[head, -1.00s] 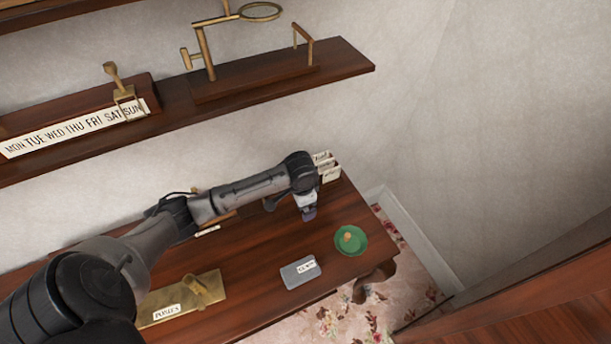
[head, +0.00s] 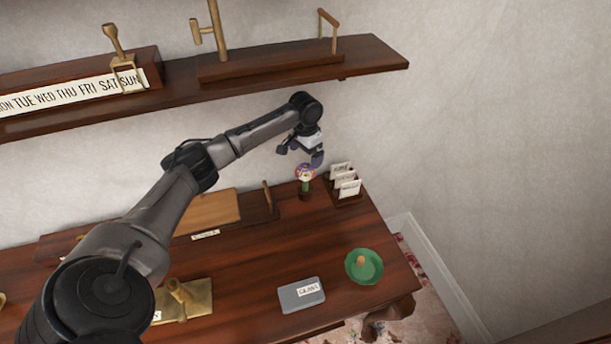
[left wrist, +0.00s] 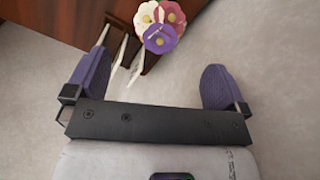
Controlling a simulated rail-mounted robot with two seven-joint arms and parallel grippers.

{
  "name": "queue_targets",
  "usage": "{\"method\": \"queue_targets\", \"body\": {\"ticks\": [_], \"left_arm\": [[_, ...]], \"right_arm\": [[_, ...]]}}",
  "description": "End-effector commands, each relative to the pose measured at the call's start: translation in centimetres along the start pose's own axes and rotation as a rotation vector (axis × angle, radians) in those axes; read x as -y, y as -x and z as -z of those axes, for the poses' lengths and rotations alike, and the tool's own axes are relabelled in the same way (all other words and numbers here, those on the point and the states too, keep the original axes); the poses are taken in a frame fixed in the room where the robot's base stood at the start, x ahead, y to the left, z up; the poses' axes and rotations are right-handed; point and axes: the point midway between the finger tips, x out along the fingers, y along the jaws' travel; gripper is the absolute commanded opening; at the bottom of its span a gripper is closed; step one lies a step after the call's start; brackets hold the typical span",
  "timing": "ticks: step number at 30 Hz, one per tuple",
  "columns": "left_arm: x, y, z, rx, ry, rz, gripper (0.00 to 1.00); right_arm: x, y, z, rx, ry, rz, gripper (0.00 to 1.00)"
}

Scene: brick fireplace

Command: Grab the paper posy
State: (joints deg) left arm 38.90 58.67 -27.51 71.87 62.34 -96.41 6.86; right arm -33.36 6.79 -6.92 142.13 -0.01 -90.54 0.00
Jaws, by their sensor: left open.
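The paper posy (head: 306,173) stands upright near the back right of the desk, with purple, white and pink-red blooms on a green stem in a small dark holder. In the left wrist view the posy (left wrist: 160,28) shows its blooms at the top, between the lines of the two fingers and beyond their tips. My left gripper (head: 301,154) is open and empty, just above the posy in the head view. Its two purple fingers (left wrist: 156,70) are wide apart in the left wrist view. My right gripper is in neither view.
A card rack (head: 346,186) stands just right of the posy; its cards (left wrist: 125,55) lie close to one finger. A green dish (head: 364,267), grey box (head: 302,295) and brass stand (head: 190,299) are on the desk (head: 250,262). A wall shelf (head: 280,80) hangs above.

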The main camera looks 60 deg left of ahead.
Motion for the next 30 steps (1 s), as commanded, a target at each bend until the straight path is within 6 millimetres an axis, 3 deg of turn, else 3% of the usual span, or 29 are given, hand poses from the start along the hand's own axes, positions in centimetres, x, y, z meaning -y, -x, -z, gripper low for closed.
{"method": "queue_targets", "body": {"ticks": [10, 21, 28, 30], "left_arm": [[0.0, -1.7, -0.1, 0.001, 0.0, 0.001, 1.0], [0.0, -5.9, -0.2, 0.0, 0.001, 0.002, 1.0], [0.0, -6.0, -0.2, -0.001, 0.0, 0.002, 1.0], [0.0, -6.0, -0.2, -0.001, 0.0, 0.002, 0.93]], "right_arm": [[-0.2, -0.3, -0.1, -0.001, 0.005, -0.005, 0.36], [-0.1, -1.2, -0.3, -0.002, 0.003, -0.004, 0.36], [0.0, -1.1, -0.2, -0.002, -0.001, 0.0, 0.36], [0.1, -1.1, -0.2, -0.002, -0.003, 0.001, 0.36]]}}
